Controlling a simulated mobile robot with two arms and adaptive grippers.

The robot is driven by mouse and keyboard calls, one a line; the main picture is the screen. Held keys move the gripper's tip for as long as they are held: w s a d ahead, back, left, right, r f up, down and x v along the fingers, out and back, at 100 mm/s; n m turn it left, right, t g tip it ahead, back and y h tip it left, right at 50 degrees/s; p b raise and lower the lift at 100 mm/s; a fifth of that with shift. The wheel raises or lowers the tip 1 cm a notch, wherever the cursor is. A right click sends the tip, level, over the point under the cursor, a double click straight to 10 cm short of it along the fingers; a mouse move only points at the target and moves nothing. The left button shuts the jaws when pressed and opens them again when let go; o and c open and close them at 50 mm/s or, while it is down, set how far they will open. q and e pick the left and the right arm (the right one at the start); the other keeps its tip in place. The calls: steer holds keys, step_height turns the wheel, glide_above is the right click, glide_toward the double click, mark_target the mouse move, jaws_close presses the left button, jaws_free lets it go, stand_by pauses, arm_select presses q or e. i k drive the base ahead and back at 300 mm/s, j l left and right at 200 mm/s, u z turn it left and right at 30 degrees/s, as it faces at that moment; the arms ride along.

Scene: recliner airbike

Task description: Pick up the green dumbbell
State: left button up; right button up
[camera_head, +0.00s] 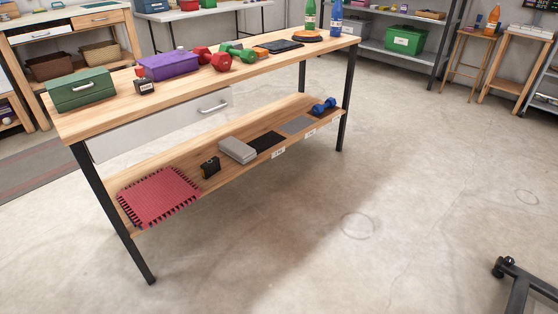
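The green dumbbell (238,52) lies on the wooden top of a workbench (100,120), toward the middle of the far side. Neither of my grippers shows in the head view.
The bench top also holds a green toolbox (80,89), a purple box (169,65) and two bottles (336,18). A lower shelf (181,160) carries a red mat (159,197) and a blue dumbbell (324,105).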

mark_target(249, 56)
steer(key=i+j, duration=0.2)
steer(key=i, duration=0.15)
steer(key=i+l, duration=0.1)
steer(key=i, duration=0.95)
